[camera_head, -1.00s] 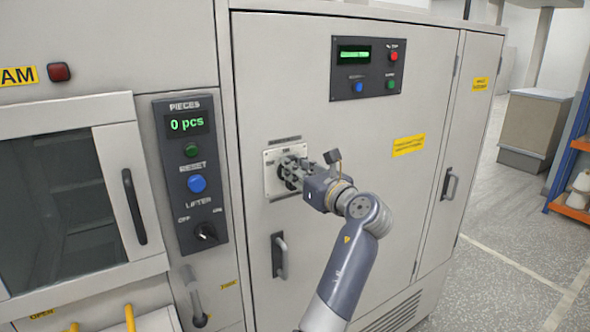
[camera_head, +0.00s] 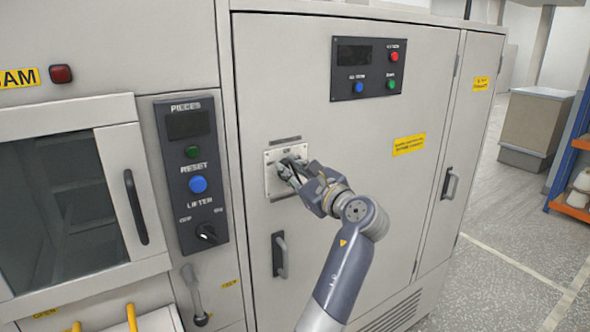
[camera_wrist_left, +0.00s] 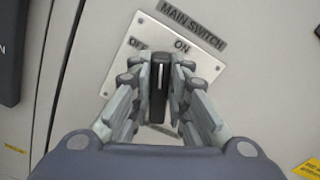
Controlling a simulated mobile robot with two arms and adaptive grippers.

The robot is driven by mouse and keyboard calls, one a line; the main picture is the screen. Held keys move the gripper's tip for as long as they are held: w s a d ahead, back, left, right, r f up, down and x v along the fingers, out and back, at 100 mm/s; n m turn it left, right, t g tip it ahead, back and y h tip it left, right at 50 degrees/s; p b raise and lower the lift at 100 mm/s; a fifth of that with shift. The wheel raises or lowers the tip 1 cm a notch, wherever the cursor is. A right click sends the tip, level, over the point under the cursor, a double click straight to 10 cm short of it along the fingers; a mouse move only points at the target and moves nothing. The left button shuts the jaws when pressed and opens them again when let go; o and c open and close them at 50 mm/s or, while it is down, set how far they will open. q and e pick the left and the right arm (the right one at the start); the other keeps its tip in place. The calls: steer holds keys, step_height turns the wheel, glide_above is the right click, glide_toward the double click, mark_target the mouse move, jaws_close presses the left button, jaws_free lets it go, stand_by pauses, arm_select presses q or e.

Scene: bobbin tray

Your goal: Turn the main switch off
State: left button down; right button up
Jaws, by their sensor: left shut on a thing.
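The main switch has a light square plate (camera_head: 271,168) on the grey cabinet door. In the left wrist view the plate (camera_wrist_left: 119,72) bears the words OFF and ON under a MAIN SWITCH label (camera_wrist_left: 193,24). Its black knob (camera_wrist_left: 160,76) carries a white line, which points up the picture between the two words. My left gripper (camera_head: 289,170) is at the plate, shut on the knob with one finger on each side. In the left wrist view the fingers (camera_wrist_left: 160,82) hide the lower plate. My right gripper is not in view.
A door display (camera_head: 355,54) and the pieces display (camera_head: 188,124) are dark. A door handle (camera_head: 279,254) sits below the switch. The lifter switch (camera_head: 207,233) and reset button (camera_head: 198,184) are on the panel to the left. Open floor (camera_head: 500,275) lies to the right.

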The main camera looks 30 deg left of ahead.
arm_select(q)
steer(key=shift+s+a+f+n+b, duration=0.2)
steer(key=shift+n+b, duration=0.8)
steer(key=shift+n, duration=1.1)
steer(key=shift+s+f+n+b, duration=0.1)
steer(key=shift+f+n+b, duration=0.2)
steer(key=shift+n+b, duration=1.25)
steer(key=shift+s+a+f+n+b, duration=0.1)
steer(key=shift+f+n+b, duration=0.25)
steer(key=shift+n, duration=2.3)
steer(key=shift+r, duration=0.15)
steer(key=c, duration=1.8)
jaws_free()
steer(key=shift+o, duration=1.4)
steer(key=shift+w+a, duration=0.1)
